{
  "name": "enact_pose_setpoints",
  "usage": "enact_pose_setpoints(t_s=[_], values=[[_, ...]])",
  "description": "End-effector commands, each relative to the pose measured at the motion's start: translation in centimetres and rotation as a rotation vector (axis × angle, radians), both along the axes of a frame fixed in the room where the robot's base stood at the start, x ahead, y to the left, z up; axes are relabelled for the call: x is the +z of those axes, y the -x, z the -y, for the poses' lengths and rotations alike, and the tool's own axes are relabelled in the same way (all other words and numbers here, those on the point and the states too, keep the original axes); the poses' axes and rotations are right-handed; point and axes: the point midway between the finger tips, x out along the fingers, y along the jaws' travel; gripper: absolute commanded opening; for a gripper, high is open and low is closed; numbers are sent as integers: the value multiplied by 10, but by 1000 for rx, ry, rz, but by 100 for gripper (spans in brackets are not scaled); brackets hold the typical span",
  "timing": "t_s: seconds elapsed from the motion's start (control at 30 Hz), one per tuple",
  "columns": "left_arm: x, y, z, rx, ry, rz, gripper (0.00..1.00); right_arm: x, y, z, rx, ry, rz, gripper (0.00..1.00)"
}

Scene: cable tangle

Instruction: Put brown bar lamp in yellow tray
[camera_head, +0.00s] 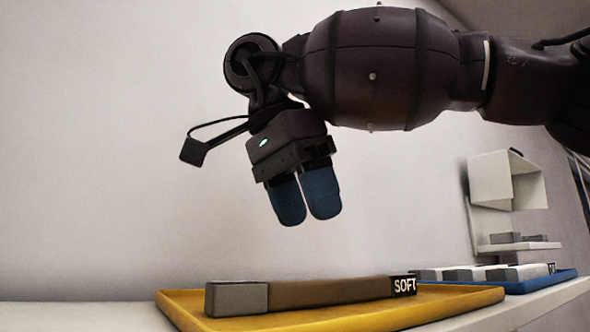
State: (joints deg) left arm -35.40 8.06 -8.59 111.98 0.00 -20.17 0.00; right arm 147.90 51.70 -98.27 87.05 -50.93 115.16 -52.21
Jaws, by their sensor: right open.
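The brown bar lamp (330,291) is a long brown bar with a grey block at its left end and a black end marked "SOFT" at its right. It lies lengthwise on the yellow tray (440,313), and its grey end is near the tray's left side. My right gripper (308,217) hangs above the lamp, pointing down, with its two blue fingers slightly apart and nothing between them. There is a clear gap between the fingertips and the lamp. My left gripper is not in view.
A blue tray (545,284) with several white and grey blocks stands to the right of the yellow tray. A white box-like fixture (490,182) with a small shelf (520,247) stands behind it. The space around my right gripper is free.

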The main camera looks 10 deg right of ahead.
Motion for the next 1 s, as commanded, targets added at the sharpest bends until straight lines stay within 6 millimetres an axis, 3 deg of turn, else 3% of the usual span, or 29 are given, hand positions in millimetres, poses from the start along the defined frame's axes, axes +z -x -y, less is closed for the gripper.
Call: enact_pose_setpoints(t_s=[0.3,1.0], values=[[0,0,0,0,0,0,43,30,4,-12,-1,0,2,55],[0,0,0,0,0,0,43,35,5,-13,0,0,1,55]])
